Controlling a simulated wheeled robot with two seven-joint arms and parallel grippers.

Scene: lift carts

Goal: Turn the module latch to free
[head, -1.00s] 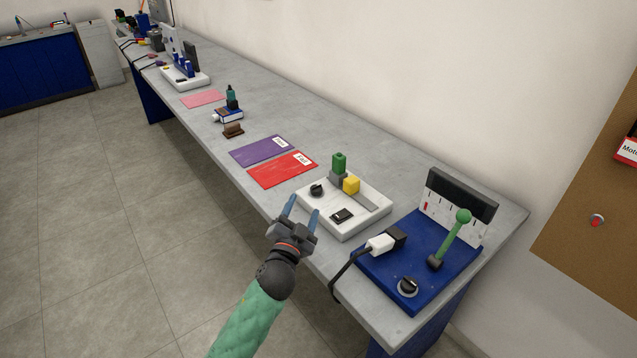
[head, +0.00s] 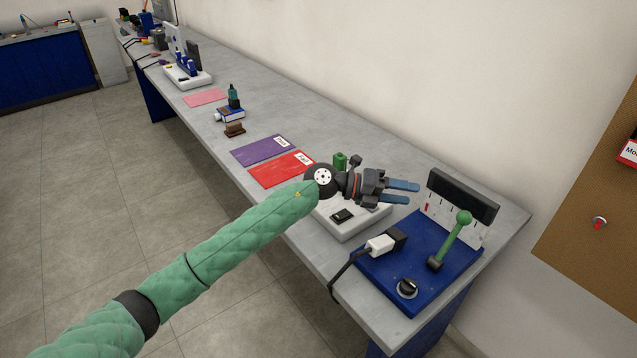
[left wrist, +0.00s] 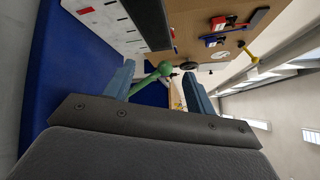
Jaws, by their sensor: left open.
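My left gripper (head: 413,192) is open and empty, above the right part of the white module base (head: 350,229), its fingers pointing right toward the black-and-white panel (head: 458,205). My wrist and gripper hide the base's black knob and yellow block. The green block (head: 340,160) and a black switch (head: 343,215) still show. In the left wrist view, the green-knobbed lever (left wrist: 150,78) appears between the open fingers (left wrist: 160,72), beyond them. I cannot tell which part is the module latch. A black round knob (head: 407,288) sits on the blue board's front corner. My right gripper is not in view.
The blue board (head: 385,272) carries the lever and a white plug (head: 381,245) with a black cable over the table edge. Red (head: 270,174) and purple (head: 262,150) mats lie to the left. A pegboard (head: 590,240) stands at the right.

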